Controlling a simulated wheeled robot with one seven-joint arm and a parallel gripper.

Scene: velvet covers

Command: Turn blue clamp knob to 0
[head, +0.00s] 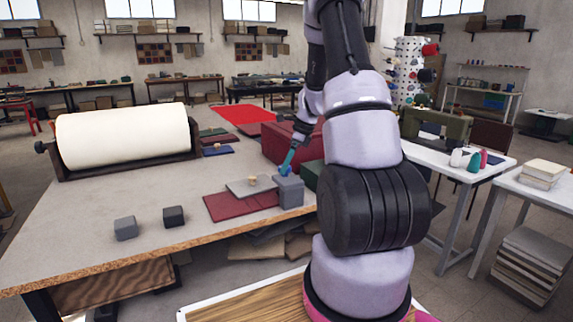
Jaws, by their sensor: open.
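A grey block (289,192) stands on the worktable near the red boxes, right of the table's middle. A small blue part (286,170), which looks like the blue clamp knob, shows just above its top. No scale or number can be read at this size. My arm comes down from behind its own upper links, and my gripper (290,157) is at the blue part, slanting down. It is open. The fingertips are tiny and blend with the blue, so I cannot tell whether they touch the knob or sit around it.
A dark red board (240,206) and a grey plate with a small wooden knob (251,184) lie left of the block. Two dark cubes (174,216) (125,228) stand nearer the front edge. A large white roll (125,137) fills the back left. The table's front left is clear.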

